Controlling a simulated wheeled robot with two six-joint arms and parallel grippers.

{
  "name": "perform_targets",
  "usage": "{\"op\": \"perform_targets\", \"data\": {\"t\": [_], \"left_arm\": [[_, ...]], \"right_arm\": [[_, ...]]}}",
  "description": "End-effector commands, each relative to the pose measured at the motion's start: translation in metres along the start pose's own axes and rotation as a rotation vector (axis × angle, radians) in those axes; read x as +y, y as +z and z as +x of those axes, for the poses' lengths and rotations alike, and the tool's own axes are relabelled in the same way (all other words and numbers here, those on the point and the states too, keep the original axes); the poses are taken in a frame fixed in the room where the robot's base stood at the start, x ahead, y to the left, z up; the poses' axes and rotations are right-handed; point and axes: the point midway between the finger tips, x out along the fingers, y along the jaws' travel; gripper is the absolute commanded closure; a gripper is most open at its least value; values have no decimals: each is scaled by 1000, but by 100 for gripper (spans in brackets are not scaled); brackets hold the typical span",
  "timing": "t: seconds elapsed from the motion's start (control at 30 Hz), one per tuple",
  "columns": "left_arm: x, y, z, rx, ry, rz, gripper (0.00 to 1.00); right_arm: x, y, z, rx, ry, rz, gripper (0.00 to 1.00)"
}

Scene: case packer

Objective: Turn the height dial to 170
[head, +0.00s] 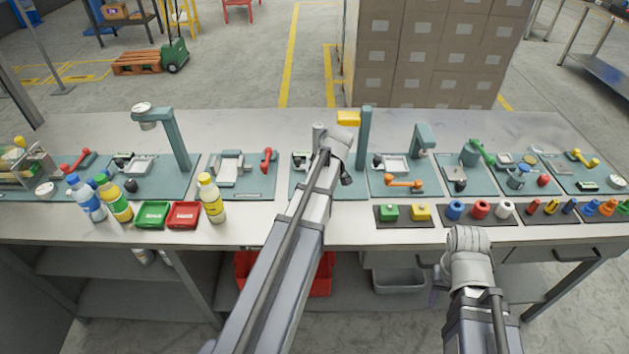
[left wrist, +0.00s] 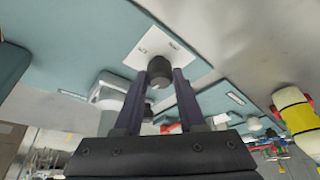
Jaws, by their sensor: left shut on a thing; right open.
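The height dial (left wrist: 159,72) is a dark round knob on a white label plate (left wrist: 172,50) in the left wrist view. The marks on the plate are too small to read. My left gripper (left wrist: 160,88) is shut on the dial, with one finger on each side of it. In the head view my left arm reaches to the middle station with the teal post (head: 364,140) and yellow head (head: 348,118), and it hides the dial. My right gripper (head: 468,243) is in front of the table's front edge, apart from the stations; its fingers are mostly hidden.
Several teal station boards line the table (head: 90,130). Bottles, a green tray (head: 153,215) and a red tray (head: 184,215) stand at left. Green and yellow blocks, coloured rings and pegs sit at the front right. Stacked cartons (head: 425,55) stand behind the table.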

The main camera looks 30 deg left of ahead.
Motion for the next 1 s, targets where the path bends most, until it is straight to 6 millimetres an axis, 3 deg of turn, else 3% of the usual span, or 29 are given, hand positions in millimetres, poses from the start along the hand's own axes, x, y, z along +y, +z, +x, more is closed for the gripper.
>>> {"op": "perform_targets", "data": {"t": [0.23,0.27,0.5,0.83,1.0], "left_arm": [[0,1,0,-2,0,0,100],[0,1,0,-2,0,0,60],[0,0,0,-1,0,1,33],[0,0,-2,-1,0,1,31],[0,-1,-12,-1,1,2,31]], "right_arm": [[0,0,0,0,0,0,50],[0,0,0,0,0,0,50],[0,0,0,0,0,0,50],[0,0,-2,0,0,0,50],[1,1,-11,0,0,0,50]]}}
